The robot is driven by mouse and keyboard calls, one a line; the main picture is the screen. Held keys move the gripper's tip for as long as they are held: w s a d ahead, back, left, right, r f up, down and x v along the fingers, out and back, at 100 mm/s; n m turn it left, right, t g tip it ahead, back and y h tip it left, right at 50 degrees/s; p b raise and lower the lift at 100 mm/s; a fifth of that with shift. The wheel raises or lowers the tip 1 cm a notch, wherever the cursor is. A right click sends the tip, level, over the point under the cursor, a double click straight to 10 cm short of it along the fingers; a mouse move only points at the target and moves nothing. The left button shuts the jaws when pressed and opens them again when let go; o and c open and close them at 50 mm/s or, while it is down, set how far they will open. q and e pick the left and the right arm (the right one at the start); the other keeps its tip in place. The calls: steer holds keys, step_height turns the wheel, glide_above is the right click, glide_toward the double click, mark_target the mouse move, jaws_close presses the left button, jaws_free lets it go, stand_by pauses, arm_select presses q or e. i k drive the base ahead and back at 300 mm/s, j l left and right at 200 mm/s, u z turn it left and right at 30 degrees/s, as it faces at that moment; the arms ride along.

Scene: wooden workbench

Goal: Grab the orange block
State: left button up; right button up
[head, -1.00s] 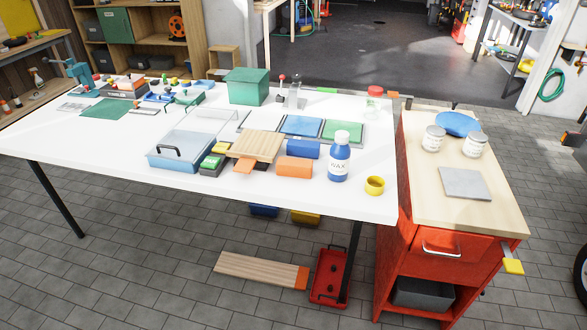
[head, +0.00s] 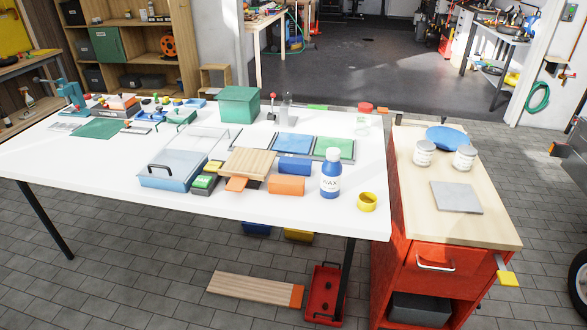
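An orange block (head: 286,186) lies on the white table (head: 110,175) near its front edge. It is between a wooden board (head: 247,163) on its left and a blue and white WAX bottle (head: 331,174) on its right. A blue block (head: 295,165) lies just behind it. A smaller orange piece (head: 236,184) sticks out from under the front of the wooden board. Neither of my grippers is in view.
A yellow ring-shaped cup (head: 367,201) stands near the table's front right corner. A clear blue-based box (head: 172,172) with a black handle stands left. A red cabinet (head: 440,258) adjoins on the right. The table's front left is clear.

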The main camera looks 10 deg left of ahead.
mark_target(280, 185)
steer(key=i+j, duration=0.1)
steer(key=i, duration=0.45)
steer(key=i+j, duration=0.15)
steer(key=i, duration=0.4)
steer(key=u, duration=0.05)
